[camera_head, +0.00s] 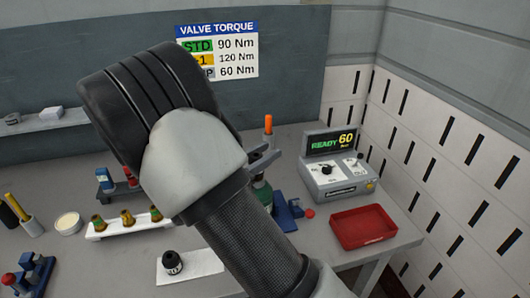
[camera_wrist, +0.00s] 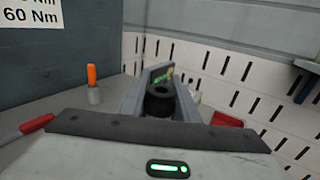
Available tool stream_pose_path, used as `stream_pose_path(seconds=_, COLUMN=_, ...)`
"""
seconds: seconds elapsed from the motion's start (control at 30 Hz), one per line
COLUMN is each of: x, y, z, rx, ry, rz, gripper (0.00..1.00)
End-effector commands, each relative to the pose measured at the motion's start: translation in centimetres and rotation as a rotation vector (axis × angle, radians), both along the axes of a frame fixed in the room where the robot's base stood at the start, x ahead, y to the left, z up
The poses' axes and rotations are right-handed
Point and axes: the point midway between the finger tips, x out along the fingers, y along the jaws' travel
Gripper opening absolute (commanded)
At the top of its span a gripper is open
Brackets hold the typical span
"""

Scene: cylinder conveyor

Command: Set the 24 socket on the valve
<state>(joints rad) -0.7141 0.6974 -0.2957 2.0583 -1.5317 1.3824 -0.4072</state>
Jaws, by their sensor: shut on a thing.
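My gripper (camera_wrist: 160,108) is shut on a black round socket (camera_wrist: 160,92) with an open top, seen between the fingers in the wrist view. Its size marking does not show. In the head view my arm hides most of the gripper; a grey finger (camera_head: 264,157) shows at the arm's right edge. A green part (camera_head: 262,190), perhaps the valve, stands just below the finger beside a blue fixture (camera_head: 286,211), partly hidden by my arm. I cannot tell whether the held socket touches it. Another black socket (camera_head: 172,263) stands on a white mat (camera_head: 204,264); its marking is unreadable.
A controller (camera_head: 338,178) reading READY 60 stands at the right, behind a red tray (camera_head: 363,227). A white rack (camera_head: 112,229) with several brass-coloured fittings is at the left. An orange-handled tool (camera_head: 268,124) stands upright at the back. A wall sign (camera_head: 217,52) lists torques.

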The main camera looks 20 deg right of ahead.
Motion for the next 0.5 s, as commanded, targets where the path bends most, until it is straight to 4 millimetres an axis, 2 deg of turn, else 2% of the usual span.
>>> stream_pose_path(seconds=0.5, x=0.0, y=0.0, z=-1.4, rx=0.000, ry=0.000, rz=0.000, gripper=0.03)
